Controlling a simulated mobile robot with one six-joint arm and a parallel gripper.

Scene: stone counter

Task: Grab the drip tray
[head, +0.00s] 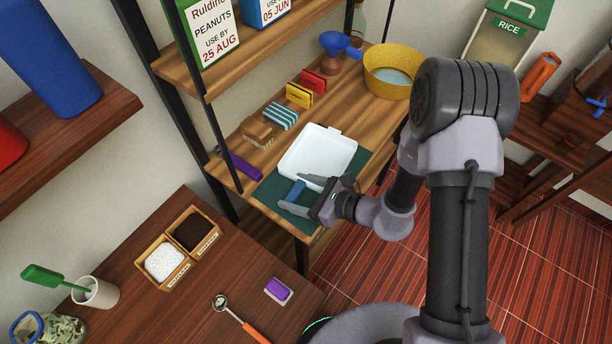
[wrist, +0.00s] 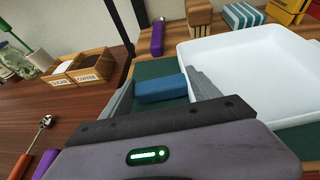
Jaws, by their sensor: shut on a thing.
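The white, shallow, square drip tray (head: 318,152) lies on a dark green mat (head: 270,190) on the wooden shelf, and it fills the right of the wrist view (wrist: 250,70). My gripper (head: 311,193) is low over the mat at the tray's near side. Its two grey fingers (wrist: 162,96) are on either side of a small blue block (wrist: 160,89) and shut on it. The block also shows in the head view (head: 295,191). One finger lies close beside the tray's wall; I cannot tell whether it touches. The tray's near corner is partly hidden by my gripper.
A purple-handled thing (head: 244,167), a wooden block (head: 257,133), a striped block (head: 281,116) and a yellow basin (head: 388,70) stand along the shelf. Black uprights frame it. The lower counter holds sugar and coffee boxes (head: 178,247), a spoon (head: 240,318) and a purple item (head: 279,290).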

